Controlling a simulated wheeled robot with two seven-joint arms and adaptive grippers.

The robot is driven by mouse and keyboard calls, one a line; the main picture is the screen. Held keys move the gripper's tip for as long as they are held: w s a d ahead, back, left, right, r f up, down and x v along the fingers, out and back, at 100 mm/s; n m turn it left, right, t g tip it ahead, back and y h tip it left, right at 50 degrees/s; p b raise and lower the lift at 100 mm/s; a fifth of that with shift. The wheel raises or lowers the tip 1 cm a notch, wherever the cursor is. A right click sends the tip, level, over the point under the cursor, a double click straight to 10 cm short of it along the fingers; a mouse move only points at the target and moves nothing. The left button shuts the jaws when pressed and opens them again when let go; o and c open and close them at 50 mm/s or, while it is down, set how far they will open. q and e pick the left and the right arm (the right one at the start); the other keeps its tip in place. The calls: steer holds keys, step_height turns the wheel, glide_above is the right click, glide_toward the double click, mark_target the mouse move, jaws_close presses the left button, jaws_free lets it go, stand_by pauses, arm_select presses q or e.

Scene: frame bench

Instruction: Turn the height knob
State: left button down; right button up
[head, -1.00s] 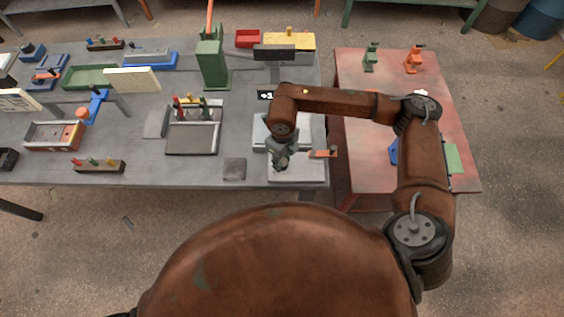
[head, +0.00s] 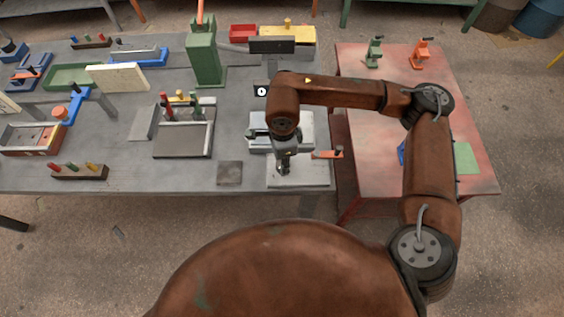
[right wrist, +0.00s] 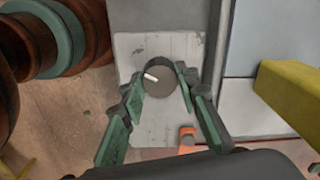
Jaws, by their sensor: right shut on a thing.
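The height knob (right wrist: 166,82) is a dark round knob with a white pointer mark, on a pale scuffed plate (right wrist: 155,125) in the right wrist view. The mark points to the upper left there. My right gripper (right wrist: 161,87) has its green-padded fingers on either side of the knob and is shut on it. In the head view my right gripper (head: 284,166) points down over the pale plate (head: 312,174) at the grey bench's front right corner and hides the knob. My left gripper is not in view.
An orange-handled part (head: 326,154) sticks out right beside the plate. A red table (head: 365,150) stands to the right, with green and orange fixtures at its back. A green post (head: 205,65) and a grey tray (head: 183,146) stand on the bench to the left.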

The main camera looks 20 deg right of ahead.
steer(key=shift+n+b, duration=0.7)
steer(key=shift+n, duration=0.3)
steer(key=o, duration=1.2)
steer(key=shift+c, duration=0.2)
step_height(320, 180, up, 12)
